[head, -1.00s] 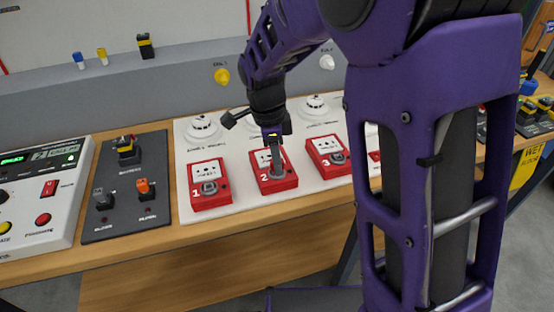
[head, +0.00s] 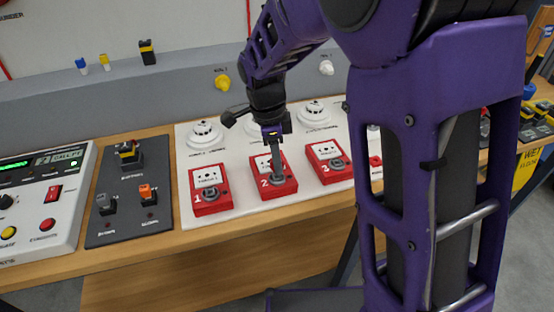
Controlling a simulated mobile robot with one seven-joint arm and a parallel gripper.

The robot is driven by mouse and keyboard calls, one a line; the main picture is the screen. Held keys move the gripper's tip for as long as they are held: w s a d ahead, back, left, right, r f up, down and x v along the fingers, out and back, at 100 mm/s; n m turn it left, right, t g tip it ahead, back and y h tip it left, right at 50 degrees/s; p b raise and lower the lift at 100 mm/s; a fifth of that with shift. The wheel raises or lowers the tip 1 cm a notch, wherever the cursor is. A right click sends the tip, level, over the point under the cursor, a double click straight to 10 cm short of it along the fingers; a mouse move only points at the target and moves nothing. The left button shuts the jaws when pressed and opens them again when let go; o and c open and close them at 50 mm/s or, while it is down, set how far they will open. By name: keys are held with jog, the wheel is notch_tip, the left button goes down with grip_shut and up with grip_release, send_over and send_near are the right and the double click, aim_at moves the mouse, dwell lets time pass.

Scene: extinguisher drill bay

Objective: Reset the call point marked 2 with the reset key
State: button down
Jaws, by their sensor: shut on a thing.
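The call point marked 2 (head: 290,187) is a red box with a white face, in the middle of a row on the white panel. My gripper (head: 272,136) is above it, pointing down and shut on a slim grey piece, which looks like the reset key (head: 276,160). The key's lower end meets the round lock area at the front of call point 2. I cannot tell how deep it sits in the lock. The key and gripper hide part of the white face.
Call point 1 (head: 212,206) stands to the left and call point 3 (head: 333,174) to the right, both close by. Round white detectors (head: 204,133) sit behind. A dark switch board (head: 125,215) and a grey control panel (head: 50,215) are further left.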

jog(key=shift+r+p, duration=1)
jog(key=shift+r, duration=0.45)
